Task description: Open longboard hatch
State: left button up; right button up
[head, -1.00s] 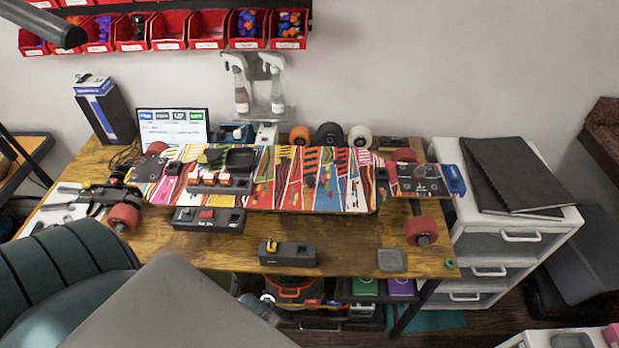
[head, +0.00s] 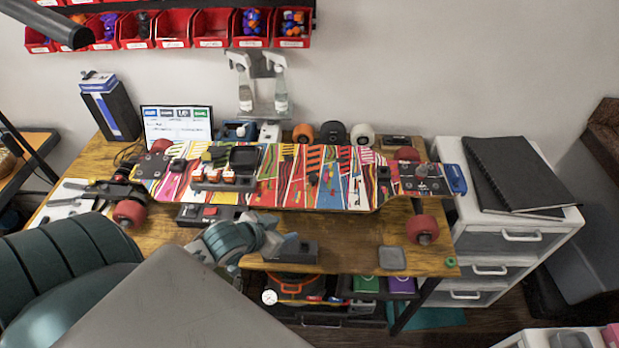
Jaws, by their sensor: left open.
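The longboard (head: 330,182) lies across the workbench with its bright striped, multicoloured face up and red wheels (head: 423,230) at its ends. A dark rectangular recess or panel (head: 243,158) sits on its left half, beside a row of red-topped dark switches (head: 222,178). I cannot tell for sure which part is the hatch or whether it is open. My left gripper (head: 286,246) is open, low over the bench's front edge, in front of the longboard and apart from it. It partly hides a dark box (head: 305,251). My right gripper is not in view.
Another dark box with a red button (head: 202,214) sits in front of the board, partly hidden by my arm. A grey square pad (head: 392,258) lies front right. A screen (head: 177,126) and several wheels stand behind. White drawers (head: 510,237) flank the bench.

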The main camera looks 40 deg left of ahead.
aim_at(313, 177)
pick_arm(q)
jog(key=w+a+r+t, duration=0.1)
jog(key=w, duration=0.1)
jog(key=w+a+r+t+h, duration=0.1)
jog(key=w+a+r, duration=0.1)
jog(key=w+a+r+t+h, duration=0.1)
jog(key=w+a+r, duration=0.1)
jog(key=w, duration=0.1)
jog(key=shift+a+m, duration=0.25)
jog(key=shift+m, duration=0.05)
jog(key=shift+w, duration=0.3)
jog(key=shift+w+f+b, duration=0.1)
jog(key=shift+w+b, duration=0.15)
jog(key=shift+b, duration=0.1)
jog(key=shift+b+x, duration=0.6)
jog(key=shift+x, duration=0.5)
jog(key=x, duration=0.7)
jog(key=shift+w+d, duration=0.25)
jog(key=shift+w, duration=0.1)
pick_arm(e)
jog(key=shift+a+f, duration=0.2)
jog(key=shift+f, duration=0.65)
pick_arm(q)
grip_shut()
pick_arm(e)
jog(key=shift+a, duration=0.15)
